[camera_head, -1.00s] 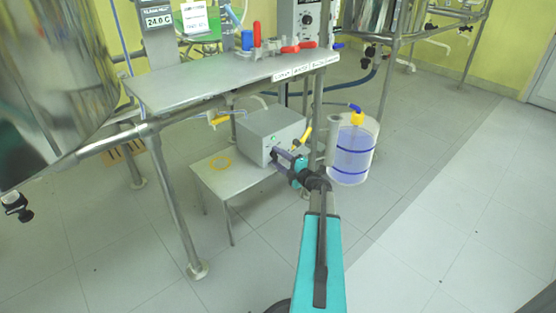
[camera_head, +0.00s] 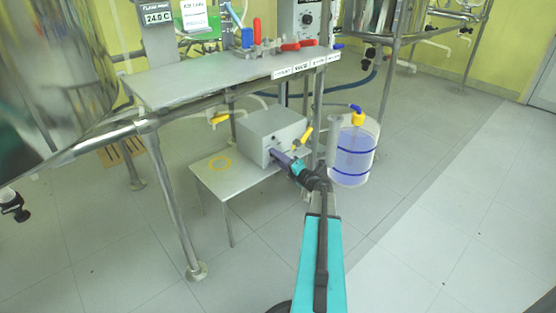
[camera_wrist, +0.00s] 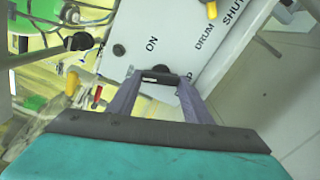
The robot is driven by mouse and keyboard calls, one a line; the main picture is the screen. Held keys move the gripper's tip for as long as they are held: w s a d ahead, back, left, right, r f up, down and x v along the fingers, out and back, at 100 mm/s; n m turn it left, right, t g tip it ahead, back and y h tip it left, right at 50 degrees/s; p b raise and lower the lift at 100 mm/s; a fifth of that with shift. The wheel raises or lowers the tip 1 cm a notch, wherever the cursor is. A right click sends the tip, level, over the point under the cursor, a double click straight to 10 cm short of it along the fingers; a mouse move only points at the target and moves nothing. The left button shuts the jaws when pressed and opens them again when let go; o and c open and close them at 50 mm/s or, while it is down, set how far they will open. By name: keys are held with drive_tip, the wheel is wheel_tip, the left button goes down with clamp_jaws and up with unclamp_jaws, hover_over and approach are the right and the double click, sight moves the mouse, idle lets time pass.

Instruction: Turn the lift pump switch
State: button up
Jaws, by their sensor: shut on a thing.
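The grey pump box (camera_head: 272,128) stands on a low metal table under the bench. My gripper (camera_head: 278,157) is at its front panel. In the wrist view, the black switch (camera_wrist: 160,74) sits on the white panel (camera_wrist: 175,45) between the tips of my two purple fingers (camera_wrist: 160,78). The fingers are shut on the switch and hide part of it. "ON" is printed above it, and a label beside it is partly hidden. A dark round part (camera_wrist: 119,49) is on the panel to the left of "ON".
The low table (camera_head: 225,182) has a yellow ring mark on its top. A yellow-handled valve (camera_head: 305,135) and a tank of bluish liquid (camera_head: 352,160) are close on the right. The steel bench (camera_head: 220,80) is above the box. Floor to the right is clear.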

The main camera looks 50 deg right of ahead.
drive_tip(key=o, duration=1.1)
drive_tip(key=shift+c, duration=0.2)
drive_tip(key=shift+s, duration=0.15)
drive_tip(key=s+a+p, duration=0.1)
drive_tip(key=s+p, duration=0.3)
drive_tip(key=s, duration=0.9)
drive_tip(key=shift+s, duration=0.3)
drive_tip(key=shift+w, duration=0.1)
